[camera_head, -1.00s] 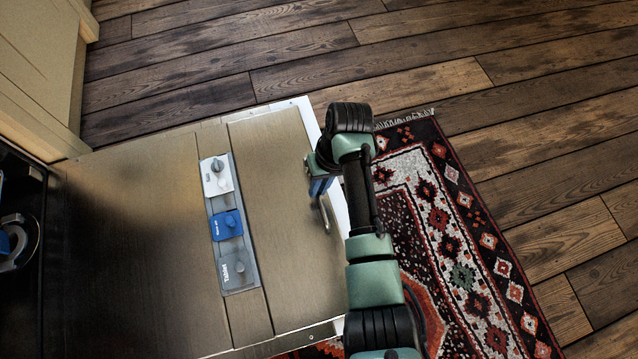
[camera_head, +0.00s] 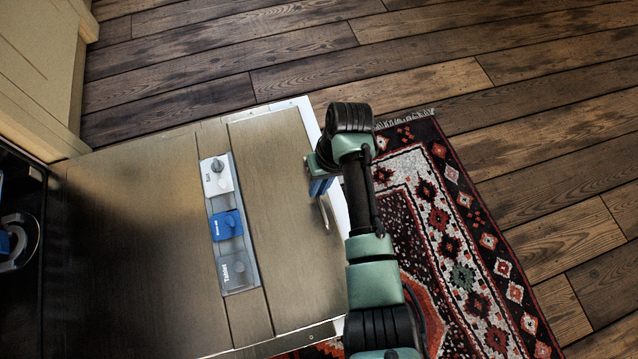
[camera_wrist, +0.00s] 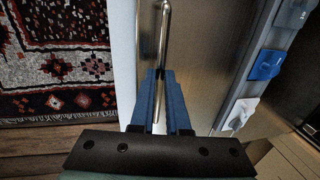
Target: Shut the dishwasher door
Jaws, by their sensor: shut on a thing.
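The dishwasher door (camera_head: 140,235) lies swung down and open in the head view, its metal inner face up, with a detergent dispenser (camera_head: 229,225) set in it. My gripper (camera_head: 318,188) is at the door's outer edge, on the right, partly hidden by my arm. In the wrist view, the blue fingers of my gripper (camera_wrist: 162,98) are on either side of a thin metal bar handle (camera_wrist: 163,50) and shut on it. The handle's far end shows in the head view (camera_head: 325,212). The door's pale edge strip (camera_wrist: 124,60) runs beside it.
A patterned rug (camera_head: 440,215) lies on the wooden floor (camera_head: 420,50) under and beyond the door's edge. A cream cabinet (camera_head: 40,60) stands at upper left. The dark dishwasher interior (camera_head: 22,290) is at far left.

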